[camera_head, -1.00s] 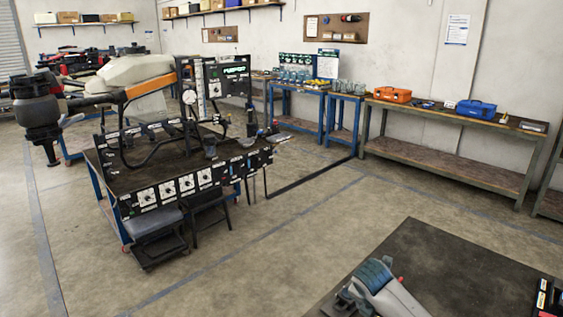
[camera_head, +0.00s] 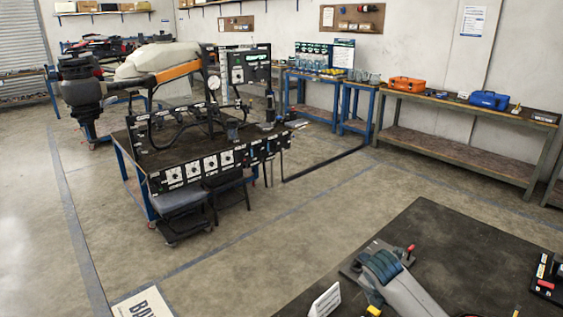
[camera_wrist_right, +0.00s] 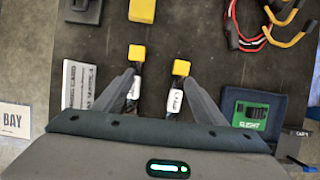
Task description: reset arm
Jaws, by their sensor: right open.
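My right gripper (camera_wrist_right: 160,80) shows in the right wrist view, above the dark table top (camera_wrist_right: 180,30). Its two dark fingers are spread apart with nothing gripped between them. Two yellow plugs (camera_wrist_right: 136,53) (camera_wrist_right: 181,68) on dark leads with white tags show near the fingertips. I cannot tell whether the fingers touch the leads. A yellow block (camera_wrist_right: 142,10) lies farther up.
Red and yellow hooked parts (camera_wrist_right: 285,20) and a green card (camera_wrist_right: 250,115) lie right of the gripper. A drone bench (camera_head: 200,160) stands across clear floor.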

